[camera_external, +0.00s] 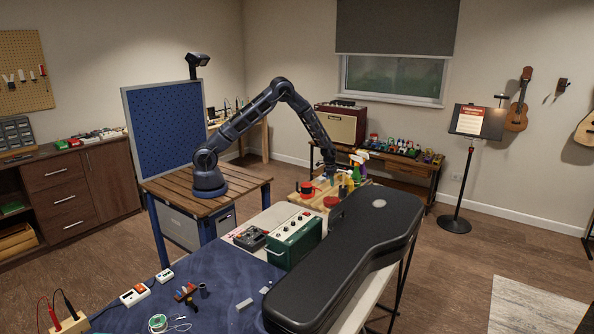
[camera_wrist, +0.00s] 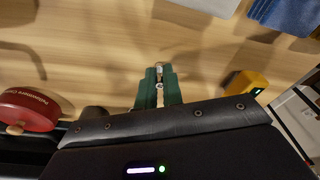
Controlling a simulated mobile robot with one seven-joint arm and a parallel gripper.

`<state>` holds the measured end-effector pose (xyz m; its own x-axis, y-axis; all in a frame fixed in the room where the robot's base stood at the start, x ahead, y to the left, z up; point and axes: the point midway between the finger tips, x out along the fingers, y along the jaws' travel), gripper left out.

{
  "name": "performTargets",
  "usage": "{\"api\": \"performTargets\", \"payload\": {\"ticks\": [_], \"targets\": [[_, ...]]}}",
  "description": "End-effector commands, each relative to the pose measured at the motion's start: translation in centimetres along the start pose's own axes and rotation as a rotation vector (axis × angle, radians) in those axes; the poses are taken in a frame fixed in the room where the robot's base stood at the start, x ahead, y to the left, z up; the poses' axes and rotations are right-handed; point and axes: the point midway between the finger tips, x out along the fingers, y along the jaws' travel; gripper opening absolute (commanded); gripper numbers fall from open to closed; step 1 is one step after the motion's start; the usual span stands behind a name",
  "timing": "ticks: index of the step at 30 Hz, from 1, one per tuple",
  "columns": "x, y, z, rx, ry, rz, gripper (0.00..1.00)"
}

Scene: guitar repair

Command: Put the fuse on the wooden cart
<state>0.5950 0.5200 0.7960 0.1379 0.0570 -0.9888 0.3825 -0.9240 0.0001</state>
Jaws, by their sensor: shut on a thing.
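My gripper (camera_external: 330,176) is at the end of the arm, low over a light wooden top that appears to be the wooden cart (camera_external: 308,203). In the wrist view, my gripper's green fingers (camera_wrist: 158,88) are closed together in the middle. A small pale, shiny piece between them appears to be the fuse (camera_wrist: 159,76); most of it is hidden by the fingers. The wooden surface (camera_wrist: 110,65) spreads below and around the fingers. The gap between fuse and wood cannot be told. The fuse is too small to make out in the external view.
A red tin (camera_wrist: 28,110) is left of the fingers and a yellow item (camera_wrist: 245,85) right. Blue cloth (camera_wrist: 288,14) lies upper right. Spray bottles (camera_external: 357,168) crowd the gripper. A black guitar case (camera_external: 345,255) and green box (camera_external: 293,243) stand nearer. Bare wood lies around the fingers.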

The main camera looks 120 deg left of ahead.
Motion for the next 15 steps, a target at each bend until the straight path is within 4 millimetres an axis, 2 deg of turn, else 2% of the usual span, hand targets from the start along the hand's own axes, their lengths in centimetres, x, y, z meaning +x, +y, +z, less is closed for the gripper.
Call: {"api": "performTargets", "payload": {"ticks": [1, 3, 4, 15], "targets": [[0.03, -0.01, 0.01, 0.0, 0.0, 0.0, 0.14], [0.02, -0.01, 0.01, 0.0, 0.0, 0.0, 0.28], [0.01, -0.01, 0.0, 0.0, 0.0, 0.0, 0.3], [-0.54, -0.01, -0.08, 0.0, 0.001, -0.001, 0.3]]}}
